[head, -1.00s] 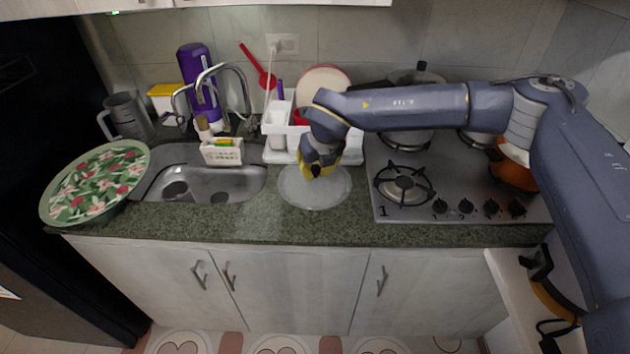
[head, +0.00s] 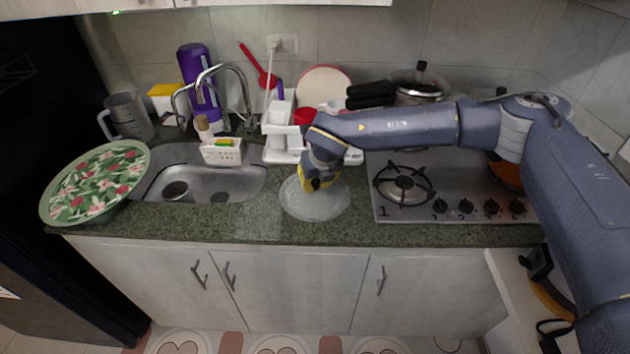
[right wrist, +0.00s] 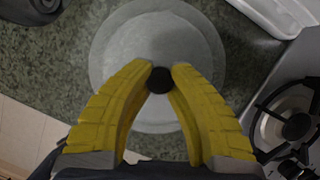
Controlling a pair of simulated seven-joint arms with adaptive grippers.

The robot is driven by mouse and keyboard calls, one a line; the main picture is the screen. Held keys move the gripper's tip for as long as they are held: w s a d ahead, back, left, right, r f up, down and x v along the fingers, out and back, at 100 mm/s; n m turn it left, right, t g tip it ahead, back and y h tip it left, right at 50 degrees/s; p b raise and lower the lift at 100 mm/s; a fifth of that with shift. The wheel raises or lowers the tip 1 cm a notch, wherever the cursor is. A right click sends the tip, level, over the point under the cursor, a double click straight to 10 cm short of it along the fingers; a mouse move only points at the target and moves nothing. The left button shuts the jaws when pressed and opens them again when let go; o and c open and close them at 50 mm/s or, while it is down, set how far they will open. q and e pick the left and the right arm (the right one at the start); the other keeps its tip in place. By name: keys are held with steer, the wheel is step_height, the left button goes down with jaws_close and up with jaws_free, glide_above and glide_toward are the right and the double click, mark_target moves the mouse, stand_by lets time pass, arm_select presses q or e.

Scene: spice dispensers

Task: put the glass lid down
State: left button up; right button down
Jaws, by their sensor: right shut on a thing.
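The glass lid (head: 316,206) is a round, see-through disc at the counter between the sink and the stove. It also shows in the right wrist view (right wrist: 118,45), with a dark round knob (right wrist: 160,80) at its middle. My right gripper (head: 318,184) is above the lid, pointing down. In the right wrist view its yellow fingers (right wrist: 160,72) are shut on the knob. The lid looks flat and low over the counter; I cannot tell whether it touches. My left gripper is not in view.
The sink (head: 230,185) is left of the lid and the stove (head: 450,205) is right of it. A white dish rack (head: 280,150) stands behind. A green floral tray (head: 95,180) leans at the far left. The counter front (head: 270,230) is clear.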

steer(key=c, duration=1.3)
jaws_free()
steer(key=shift+c, duration=0.2)
steer(key=shift+r, duration=0.1)
steer(key=v, duration=1.2)
steer(key=shift+r, duration=0.1)
